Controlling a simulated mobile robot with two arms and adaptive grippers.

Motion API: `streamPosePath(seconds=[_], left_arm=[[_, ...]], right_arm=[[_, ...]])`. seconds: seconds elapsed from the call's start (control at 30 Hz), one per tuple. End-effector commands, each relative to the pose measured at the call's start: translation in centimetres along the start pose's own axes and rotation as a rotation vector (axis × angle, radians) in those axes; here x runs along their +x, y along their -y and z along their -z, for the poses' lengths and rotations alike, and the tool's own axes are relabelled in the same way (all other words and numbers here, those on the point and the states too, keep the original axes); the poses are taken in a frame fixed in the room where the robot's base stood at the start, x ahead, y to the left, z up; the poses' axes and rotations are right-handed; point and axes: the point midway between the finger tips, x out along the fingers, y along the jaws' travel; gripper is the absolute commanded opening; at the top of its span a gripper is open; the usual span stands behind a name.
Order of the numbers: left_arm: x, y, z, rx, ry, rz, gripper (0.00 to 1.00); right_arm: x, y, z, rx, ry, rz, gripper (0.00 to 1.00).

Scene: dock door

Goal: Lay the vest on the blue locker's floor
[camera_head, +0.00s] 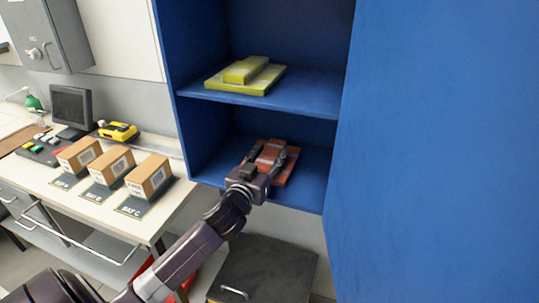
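A folded orange vest (269,155) with a pale band is in the lower compartment of the blue locker (306,187), at or just above its floor. My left gripper (267,153) reaches into this compartment from the front. Its two fingers are spread apart, one on each side of the vest's narrow upper fold. I cannot tell whether they press on it. The gripper hides the vest's near left part. My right gripper is not in view.
A folded yellow item (245,76) lies on the locker's upper shelf (290,97). A large blue panel (440,150) closes off the right side. On the left, a bench (165,205) holds several cardboard boxes, a monitor (70,108) and a yellow device (118,131). A dark case (265,268) stands below the locker.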

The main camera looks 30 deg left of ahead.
Motion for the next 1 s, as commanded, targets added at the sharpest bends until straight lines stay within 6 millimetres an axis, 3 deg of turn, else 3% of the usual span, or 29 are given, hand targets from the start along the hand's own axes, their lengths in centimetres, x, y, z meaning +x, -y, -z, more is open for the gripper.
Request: streamPosePath(seconds=[0.13, 0.53, 1.0], left_arm=[[0.0, 0.0, 0.0, 0.0, 0.001, 0.0, 0.57], [-0.8, 0.0, 0.0, 0.0, 0.002, -0.001, 0.57], [-9.4, 0.0, -0.1, -0.001, 0.002, 0.0, 0.57]], right_arm=[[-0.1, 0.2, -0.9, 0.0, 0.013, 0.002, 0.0], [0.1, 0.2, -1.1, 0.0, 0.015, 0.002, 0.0], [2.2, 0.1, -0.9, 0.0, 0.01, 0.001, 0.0]])
